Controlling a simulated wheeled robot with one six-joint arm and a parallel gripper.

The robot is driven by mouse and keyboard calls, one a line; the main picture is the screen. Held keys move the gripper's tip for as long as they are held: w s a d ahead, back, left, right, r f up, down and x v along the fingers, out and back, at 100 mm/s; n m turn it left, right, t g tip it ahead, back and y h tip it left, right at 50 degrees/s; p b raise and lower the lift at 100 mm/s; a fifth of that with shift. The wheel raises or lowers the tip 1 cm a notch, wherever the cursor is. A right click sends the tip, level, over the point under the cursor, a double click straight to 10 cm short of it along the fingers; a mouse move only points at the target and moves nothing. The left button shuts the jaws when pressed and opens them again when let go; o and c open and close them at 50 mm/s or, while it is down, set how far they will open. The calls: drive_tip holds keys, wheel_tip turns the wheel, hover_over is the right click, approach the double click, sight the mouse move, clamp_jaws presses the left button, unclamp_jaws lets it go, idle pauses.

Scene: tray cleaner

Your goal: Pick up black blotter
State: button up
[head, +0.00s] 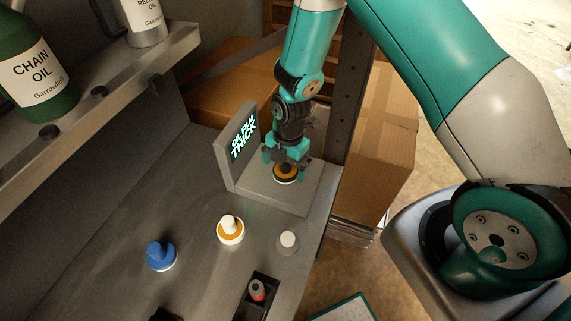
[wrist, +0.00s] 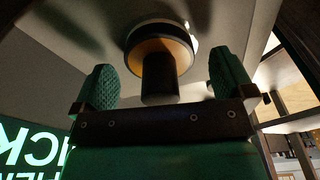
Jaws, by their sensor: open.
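The black blotter (head: 287,179) stands on the grey stand's plate, a round base with an orange top and white edge. In the wrist view its dark upright handle and orange disc (wrist: 158,50) show between the two green finger pads. My gripper (head: 286,159) is right over the blotter and hides its handle in the head view. In the wrist view my gripper (wrist: 162,75) is open, with a gap on each side of the handle.
A screen with glowing text (head: 242,140) stands close left of my gripper. A white-handled blotter (head: 230,230), a blue blotter (head: 161,256) and a small pale knob (head: 288,241) stand nearer on the bench. A shelf with oil bottles (head: 40,75) is at left. Cardboard boxes (head: 375,140) are behind.

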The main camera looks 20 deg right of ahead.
drive_tip(key=shift+a+f, duration=0.1)
drive_tip(key=shift+f, duration=0.55)
drive_tip(key=c, duration=1.1)
